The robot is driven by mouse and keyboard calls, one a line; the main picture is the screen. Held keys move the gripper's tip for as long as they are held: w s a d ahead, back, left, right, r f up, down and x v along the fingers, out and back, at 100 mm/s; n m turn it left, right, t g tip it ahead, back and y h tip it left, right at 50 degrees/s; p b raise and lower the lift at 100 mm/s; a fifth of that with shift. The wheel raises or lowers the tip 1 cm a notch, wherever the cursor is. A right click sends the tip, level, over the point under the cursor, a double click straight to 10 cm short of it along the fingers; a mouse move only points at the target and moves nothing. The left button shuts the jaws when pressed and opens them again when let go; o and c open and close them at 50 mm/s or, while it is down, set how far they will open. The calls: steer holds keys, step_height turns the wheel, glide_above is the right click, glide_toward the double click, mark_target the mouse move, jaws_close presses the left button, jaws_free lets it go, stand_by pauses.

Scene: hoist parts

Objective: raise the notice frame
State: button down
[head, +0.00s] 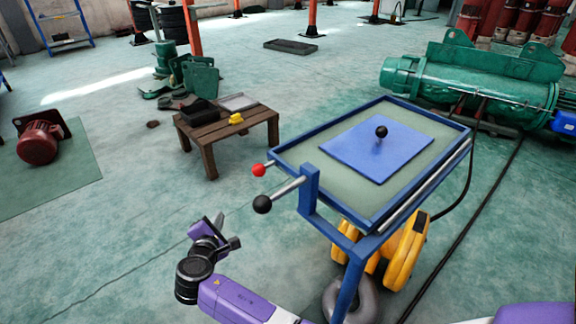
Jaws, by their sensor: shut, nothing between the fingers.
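A flat blue panel (376,149) with a black ball knob (381,132) lies on the grey-green top of a blue-framed cart (313,195). It is the likeliest notice frame, but I see no writing on it. Two levers stick out from the cart's near left corner, one with a red ball (258,170) and one with a larger black ball (262,204). My gripper (226,238) is at the lower left, apart from the cart and below the black-ball lever. It is shut and empty; its fingertips are small and dark here.
A low wooden table (227,132) behind my gripper holds a black bin, a grey tray and a yellow item. A green hoist drum (470,85) lies behind the cart. A red motor (38,142) sits at the left. A black cable (480,215) crosses the right floor.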

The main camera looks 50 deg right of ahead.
mark_target(288, 156)
steer(key=s+d+r+n+g+h+b, duration=0.1)
steer(key=s+d+r+g+h, duration=0.2)
steer(key=d+r+g+h, duration=0.5)
steer(key=s+a+r+g+h, duration=0.1)
steer(key=s+r+g, duration=0.35)
steer(key=s, duration=0.35)
steer(key=shift+g, duration=0.25)
steer(key=shift+s+d+r, duration=0.4)
steer(key=shift+d+r, duration=0.6)
steer(key=shift+d, duration=0.5)
steer(key=shift+s+d+r, duration=0.4)
steer(key=shift+d+r, duration=0.6)
steer(key=shift+d, duration=0.5)
steer(key=shift+s+d+r, duration=0.4)
steer(key=shift+d+r, duration=0.6)
steer(key=shift+d, duration=0.5)
steer(key=shift+d+r, duration=0.1)
steer(key=shift+r, duration=0.05)
